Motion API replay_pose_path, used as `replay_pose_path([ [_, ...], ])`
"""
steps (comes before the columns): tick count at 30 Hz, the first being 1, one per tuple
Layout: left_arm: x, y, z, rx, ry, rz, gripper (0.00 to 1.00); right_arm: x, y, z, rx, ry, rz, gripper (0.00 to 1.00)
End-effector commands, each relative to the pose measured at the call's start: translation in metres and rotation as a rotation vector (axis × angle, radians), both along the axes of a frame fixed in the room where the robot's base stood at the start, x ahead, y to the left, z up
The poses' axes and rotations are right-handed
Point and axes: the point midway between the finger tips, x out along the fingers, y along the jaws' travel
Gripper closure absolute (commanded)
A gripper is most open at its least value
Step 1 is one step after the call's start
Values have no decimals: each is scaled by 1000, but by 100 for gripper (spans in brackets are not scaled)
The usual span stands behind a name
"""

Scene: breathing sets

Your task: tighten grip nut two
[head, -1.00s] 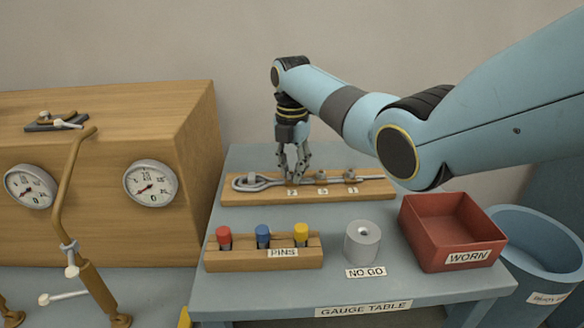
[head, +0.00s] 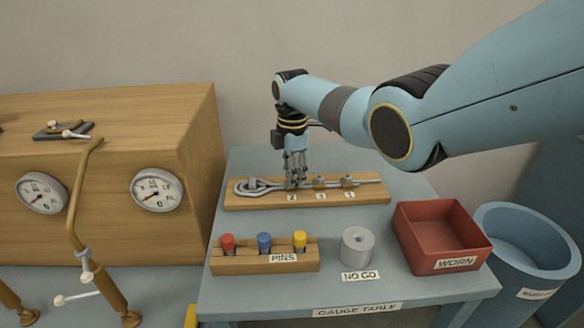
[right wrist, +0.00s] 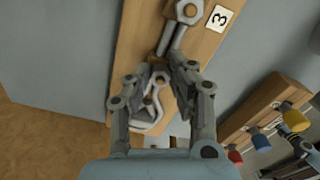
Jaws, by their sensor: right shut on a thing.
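A wooden board (head: 372,195) lies at the back of the gauge table, with a looped metal rod and grip nuts along it, marked 2, 3 and 1 from left to right. My right gripper (head: 293,184) reaches down to the board at label 2 (head: 292,197). In the right wrist view my right gripper (right wrist: 163,72) is shut on grip nut two (right wrist: 157,80), which the fingers mostly hide. The rod's loop (head: 246,188) lies left of the fingers. The nut at label 3 (head: 319,183) and the nut at label 1 (head: 347,181) stand clear to the right. My left gripper is out of view.
In front of the board stand a pin rack (head: 235,263) with red, blue and yellow pins, a grey NO GO ring (head: 357,250) and a red WORN bin (head: 435,245). A blue bucket (head: 535,260) stands to the right. A wooden cabinet with gauges (head: 195,140) is at left.

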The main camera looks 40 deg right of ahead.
Motion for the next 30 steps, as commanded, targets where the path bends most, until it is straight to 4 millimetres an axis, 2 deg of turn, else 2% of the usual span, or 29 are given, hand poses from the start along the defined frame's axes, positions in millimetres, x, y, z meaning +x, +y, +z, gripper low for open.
replay_pose_path([
  [9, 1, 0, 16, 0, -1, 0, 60, -1, 0, 3, -1, -2, -298, 100],
  [30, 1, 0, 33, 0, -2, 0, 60, -3, 2, 2, -2, -2, -962, 100],
])
